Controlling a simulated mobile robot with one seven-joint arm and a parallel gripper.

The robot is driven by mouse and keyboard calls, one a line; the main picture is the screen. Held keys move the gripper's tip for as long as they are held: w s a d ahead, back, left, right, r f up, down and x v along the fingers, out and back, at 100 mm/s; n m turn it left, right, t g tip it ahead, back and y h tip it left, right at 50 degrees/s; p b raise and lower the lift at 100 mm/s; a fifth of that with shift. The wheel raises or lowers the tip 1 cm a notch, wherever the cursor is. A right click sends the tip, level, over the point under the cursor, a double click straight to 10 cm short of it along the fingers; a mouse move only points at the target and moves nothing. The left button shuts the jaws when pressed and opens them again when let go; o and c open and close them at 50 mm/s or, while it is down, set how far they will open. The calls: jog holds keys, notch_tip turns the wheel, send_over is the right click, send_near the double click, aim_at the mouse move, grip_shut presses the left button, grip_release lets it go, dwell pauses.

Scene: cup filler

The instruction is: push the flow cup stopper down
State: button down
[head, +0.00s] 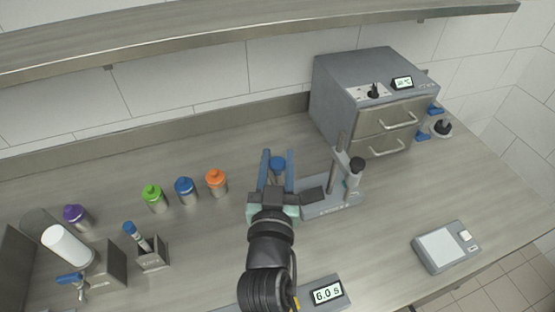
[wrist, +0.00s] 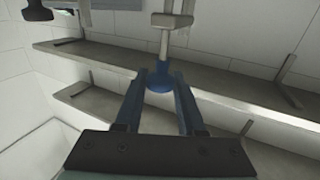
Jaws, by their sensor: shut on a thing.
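My gripper (head: 277,157) is shut, with its two blue fingers on either side of a round blue knob, the stopper (head: 278,165). In the wrist view the stopper (wrist: 160,81) sits between the fingertips, at the end of a thin metal rod (wrist: 164,45). The rod runs to a metal bracket (wrist: 171,20) at the top of that view. Just right of my gripper in the head view is a grey stand (head: 335,208) with an upright post and a black knob. My arm hides the area below the stopper, so its seat and the cup are not clear.
Green (head: 154,197), blue (head: 185,190) and orange (head: 216,181) capped bottles stand left of my gripper. A grey cabinet (head: 345,85) is behind the stand. A scale (head: 445,247) lies at right. A timer display (head: 328,292) reads 6.0 s in front.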

aim_at(277, 173)
jog(key=shift+f+b, duration=1.6)
jog(key=c, duration=0.5)
grip_release()
jog(key=s+a+b, duration=0.1)
jog(key=s+b, duration=0.3)
jog(key=s, duration=0.9)
